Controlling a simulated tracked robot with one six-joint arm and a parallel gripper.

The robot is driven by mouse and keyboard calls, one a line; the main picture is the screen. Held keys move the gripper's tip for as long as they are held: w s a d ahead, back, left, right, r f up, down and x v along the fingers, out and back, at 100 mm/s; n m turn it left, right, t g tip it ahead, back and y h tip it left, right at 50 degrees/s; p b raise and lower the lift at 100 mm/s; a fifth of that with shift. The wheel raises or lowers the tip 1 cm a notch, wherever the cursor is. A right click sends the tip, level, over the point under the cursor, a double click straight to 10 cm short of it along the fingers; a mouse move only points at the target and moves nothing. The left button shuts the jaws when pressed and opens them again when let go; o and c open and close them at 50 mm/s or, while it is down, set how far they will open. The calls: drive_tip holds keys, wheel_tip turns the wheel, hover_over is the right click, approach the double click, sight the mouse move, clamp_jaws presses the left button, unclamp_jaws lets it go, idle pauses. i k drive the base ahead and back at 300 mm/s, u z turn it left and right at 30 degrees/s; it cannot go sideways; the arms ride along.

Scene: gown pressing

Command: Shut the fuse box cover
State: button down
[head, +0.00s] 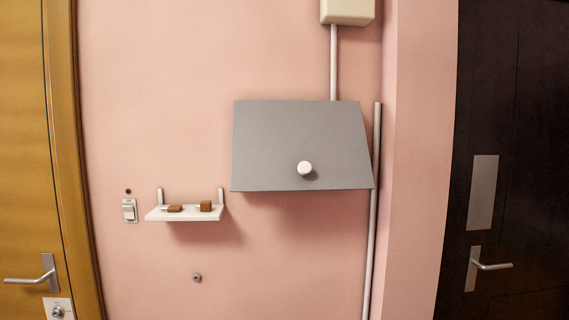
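The fuse box cover (270,140) is a flat grey panel on the pink wall, right of centre in the head view. A round white knob (304,168) sits on its lower part. The panel's bottom edge looks wider than its top edge, so it appears to stand out from the wall at the bottom, tilted open from the top. A soft shadow lies on the wall below it. The inside of the box is hidden behind the panel. My gripper is not in view.
A small white shelf (180,215) with two brown blocks juts out at left, beside a light switch (129,211). A pale conduit (376,240) runs down by the cover's right edge. A beige box (347,10) hangs above. A yellow door and a dark door flank the wall.

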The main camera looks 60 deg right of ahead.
sight(276, 145)
drive_tip(key=u, duration=1.3)
drive_tip(key=i, duration=0.2)
drive_tip(key=z, duration=2.75)
